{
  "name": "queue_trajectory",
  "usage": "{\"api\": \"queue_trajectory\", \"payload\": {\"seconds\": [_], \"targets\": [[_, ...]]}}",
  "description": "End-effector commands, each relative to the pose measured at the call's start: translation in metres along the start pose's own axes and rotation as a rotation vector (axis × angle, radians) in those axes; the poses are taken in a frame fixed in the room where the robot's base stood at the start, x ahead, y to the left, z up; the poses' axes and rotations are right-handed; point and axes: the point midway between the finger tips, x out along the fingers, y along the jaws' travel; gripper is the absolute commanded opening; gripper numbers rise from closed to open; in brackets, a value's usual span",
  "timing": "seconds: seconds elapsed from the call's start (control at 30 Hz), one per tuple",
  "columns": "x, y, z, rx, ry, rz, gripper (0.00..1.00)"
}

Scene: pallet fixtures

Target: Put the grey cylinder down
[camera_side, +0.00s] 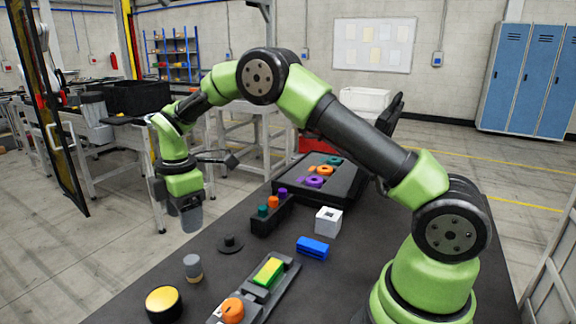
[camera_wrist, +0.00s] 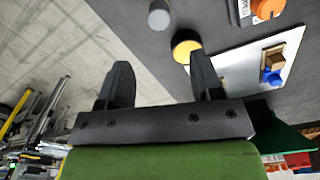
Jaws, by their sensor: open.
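The grey cylinder (camera_side: 192,263) stands upright on the dark table near its left edge, with a tan band or piece at its bottom. It also shows at the top of the wrist view (camera_wrist: 159,17), beyond the fingertips. My gripper (camera_side: 189,218) is above the table's left edge, higher than the cylinder and apart from it. In the wrist view the two dark fingers of my gripper (camera_wrist: 160,75) are spread wide with nothing between them.
A yellow-topped black round piece (camera_side: 163,302) is close to the cylinder.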

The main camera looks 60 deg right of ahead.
Motion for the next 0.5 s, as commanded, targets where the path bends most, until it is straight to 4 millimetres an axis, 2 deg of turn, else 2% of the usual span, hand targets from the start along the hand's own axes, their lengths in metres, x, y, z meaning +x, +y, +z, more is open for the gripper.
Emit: {"api": "queue_trajectory", "payload": {"seconds": [0.17, 0.3, 0.4, 0.5], "targets": [[-0.072, -0.024, 0.005, 0.256, 0.077, 0.081, 0.60], [-0.127, -0.061, 0.015, 0.516, 0.167, 0.137, 0.60], [-0.157, -0.093, 0.024, 0.699, 0.243, 0.165, 0.60], [-0.178, -0.128, 0.034, 0.881, 0.327, 0.182, 0.60]]}}
